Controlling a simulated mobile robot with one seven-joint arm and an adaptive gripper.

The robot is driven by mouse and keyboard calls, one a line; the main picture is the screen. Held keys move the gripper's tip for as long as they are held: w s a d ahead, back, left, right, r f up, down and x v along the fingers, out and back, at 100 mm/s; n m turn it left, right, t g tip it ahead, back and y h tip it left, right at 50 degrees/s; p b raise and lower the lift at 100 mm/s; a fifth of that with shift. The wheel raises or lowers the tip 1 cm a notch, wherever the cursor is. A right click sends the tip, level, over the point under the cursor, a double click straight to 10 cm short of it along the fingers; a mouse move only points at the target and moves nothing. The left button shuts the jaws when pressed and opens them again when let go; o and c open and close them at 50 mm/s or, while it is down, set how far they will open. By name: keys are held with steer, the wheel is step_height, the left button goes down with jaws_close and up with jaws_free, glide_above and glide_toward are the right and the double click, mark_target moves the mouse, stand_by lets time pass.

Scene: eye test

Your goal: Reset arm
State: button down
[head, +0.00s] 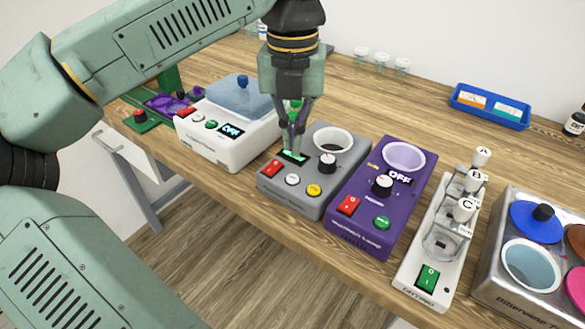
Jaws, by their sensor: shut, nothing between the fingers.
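My gripper (293,146) points down over the left part of a grey device (298,199). Its fingers are together with nothing between them. The fingertips appear at the device's small green-lit display, partly hiding it; I cannot tell whether they touch it. The grey device has a round white-rimmed opening (333,140), a black knob (327,162), and red (272,168), white (292,180) and yellow (314,190) buttons. My arm reaches in from the left and across the top of the view.
Left of the gripper stands a white device (222,149) with a blue lid. To the right are a purple lamp device (362,240), a white dosing unit (410,272) and a metal unit (495,290). A blue tray (488,119) and small glass cups (381,59) stand behind on the wooden table (420,110).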

steer(key=shift+r, duration=0.55)
